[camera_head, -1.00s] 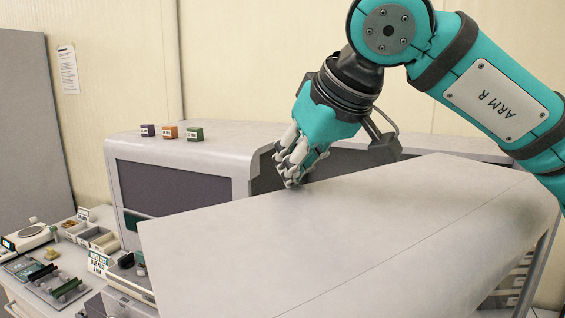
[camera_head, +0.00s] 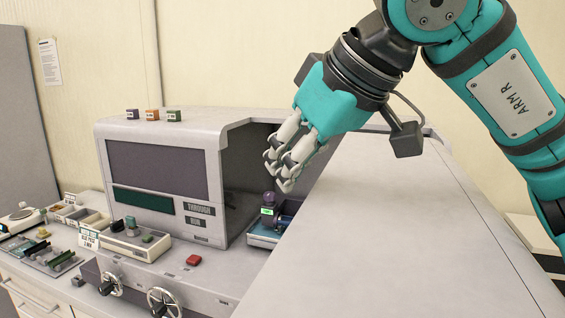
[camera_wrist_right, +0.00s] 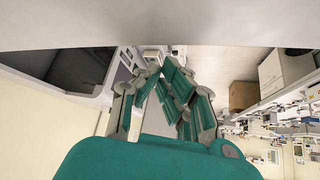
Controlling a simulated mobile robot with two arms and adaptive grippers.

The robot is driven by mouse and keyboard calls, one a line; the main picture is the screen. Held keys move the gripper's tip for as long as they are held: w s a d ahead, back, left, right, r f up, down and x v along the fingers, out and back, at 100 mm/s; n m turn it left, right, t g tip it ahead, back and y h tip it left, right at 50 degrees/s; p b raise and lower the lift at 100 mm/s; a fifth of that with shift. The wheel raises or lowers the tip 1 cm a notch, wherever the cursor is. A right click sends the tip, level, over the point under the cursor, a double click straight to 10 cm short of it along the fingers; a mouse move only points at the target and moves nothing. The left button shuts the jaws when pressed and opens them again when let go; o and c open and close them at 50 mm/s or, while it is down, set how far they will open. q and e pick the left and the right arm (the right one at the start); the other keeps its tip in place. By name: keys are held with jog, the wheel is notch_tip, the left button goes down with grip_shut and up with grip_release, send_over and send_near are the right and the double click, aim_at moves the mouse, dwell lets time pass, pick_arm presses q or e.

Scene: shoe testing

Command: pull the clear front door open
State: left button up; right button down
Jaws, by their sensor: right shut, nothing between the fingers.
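A broad pale grey panel (camera_head: 400,230), which looks like the top of the swung front door, fills the lower right of the head view. Its clear pane is not visible from here. It stands angled away from the grey machine (camera_head: 215,140), whose dark chamber shows behind the gap. My right gripper (camera_head: 280,176) is shut and empty, fingers pointing down at the panel's left edge near the chamber. I cannot tell whether they touch it. In the right wrist view the shut fingers (camera_wrist_right: 166,85) sit below a pale grey surface (camera_wrist_right: 160,22). My left gripper is out of view.
A small device with a green display (camera_head: 267,211) stands inside the chamber opening. The front ledge carries a red button (camera_head: 194,260) and handwheels (camera_head: 163,302). Small coloured blocks (camera_head: 153,114) sit on top. Trays and tools lie at the left.

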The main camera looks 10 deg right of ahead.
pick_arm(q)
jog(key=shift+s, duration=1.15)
pick_arm(e)
jog(key=v, duration=1.2)
